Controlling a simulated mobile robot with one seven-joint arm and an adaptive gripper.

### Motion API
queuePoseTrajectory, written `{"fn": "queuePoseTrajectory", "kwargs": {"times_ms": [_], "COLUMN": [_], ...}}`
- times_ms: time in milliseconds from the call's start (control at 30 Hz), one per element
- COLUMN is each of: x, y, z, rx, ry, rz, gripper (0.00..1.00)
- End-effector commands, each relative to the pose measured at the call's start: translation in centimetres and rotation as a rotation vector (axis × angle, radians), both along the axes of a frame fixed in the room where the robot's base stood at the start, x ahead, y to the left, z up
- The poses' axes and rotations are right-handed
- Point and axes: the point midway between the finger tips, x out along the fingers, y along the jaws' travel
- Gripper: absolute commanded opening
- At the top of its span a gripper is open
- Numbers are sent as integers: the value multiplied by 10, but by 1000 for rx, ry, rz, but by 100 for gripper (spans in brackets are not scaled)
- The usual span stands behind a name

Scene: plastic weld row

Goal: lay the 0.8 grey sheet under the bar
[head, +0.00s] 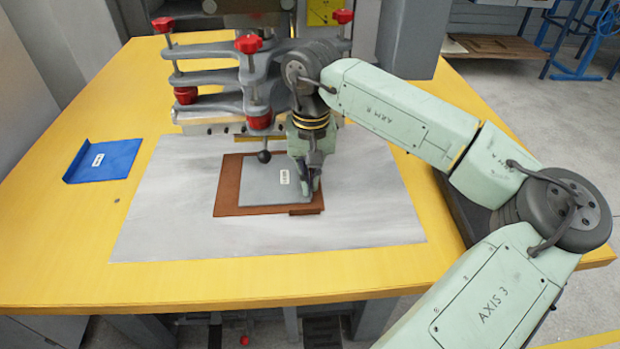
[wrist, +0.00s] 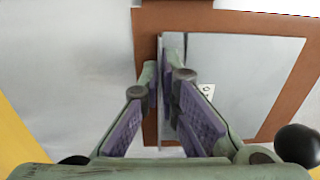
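The grey sheet (head: 262,184) has a small white label, too small to read, and an upright lip along its right edge. It lies over a brown board (head: 229,185). My gripper (head: 309,192) is at that lip; in the wrist view my gripper (wrist: 161,75) has one finger on each side of the lip, both tips against it. The grey sheet also fills much of the wrist view (wrist: 240,80). The bar (head: 243,139) seems to be the low strip at the press's foot, behind the sheet; my arm partly hides it.
A blue sheet (head: 108,160) with a label and bent edge lies at the left on the yellow table (head: 60,245). A press with red knobs (head: 249,44) stands behind. A black ball knob (head: 264,156) hangs close to the sheet's back edge. The grey mat (head: 160,225) is clear in front.

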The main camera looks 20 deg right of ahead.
Motion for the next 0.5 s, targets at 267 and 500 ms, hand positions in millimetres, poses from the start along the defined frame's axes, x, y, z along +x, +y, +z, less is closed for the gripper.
{"fn": "queuePoseTrajectory", "kwargs": {"times_ms": [267, 500], "x": [0, 0], "y": [0, 0], "z": [0, 0], "rx": [0, 0], "ry": [0, 0], "rz": [0, 0], "gripper": [0, 17]}}
